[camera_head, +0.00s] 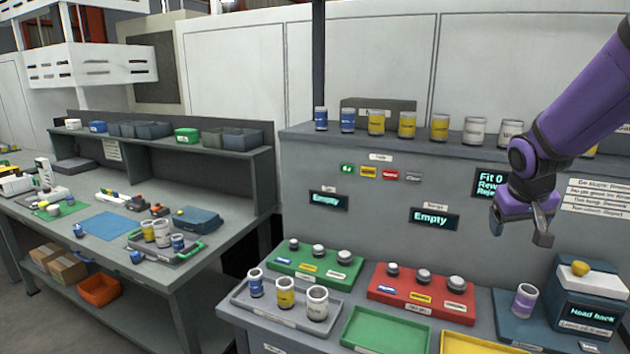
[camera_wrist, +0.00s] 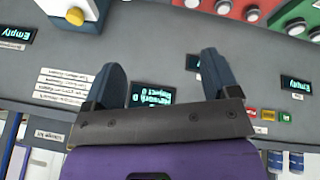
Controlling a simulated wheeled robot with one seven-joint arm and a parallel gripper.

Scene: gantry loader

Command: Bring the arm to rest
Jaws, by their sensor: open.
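My purple arm reaches in from the upper right of the head view. My gripper (camera_head: 522,222) hangs in the air in front of the grey back panel (camera_head: 400,196), above the worktop. In the wrist view my gripper (camera_wrist: 165,85) shows its two dark fingers wide apart, with nothing between them. Behind them is the panel with a lit display (camera_wrist: 153,95), partly covered by the gripper.
Below stand a box (camera_head: 588,300) with a yellow knob, a purple-banded cup (camera_head: 525,299), a red tray (camera_head: 420,296), a green tray (camera_head: 310,266) and a grey tray (camera_head: 262,311) with several cups. Several cans, including a yellow one (camera_head: 440,127), line the shelf above.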

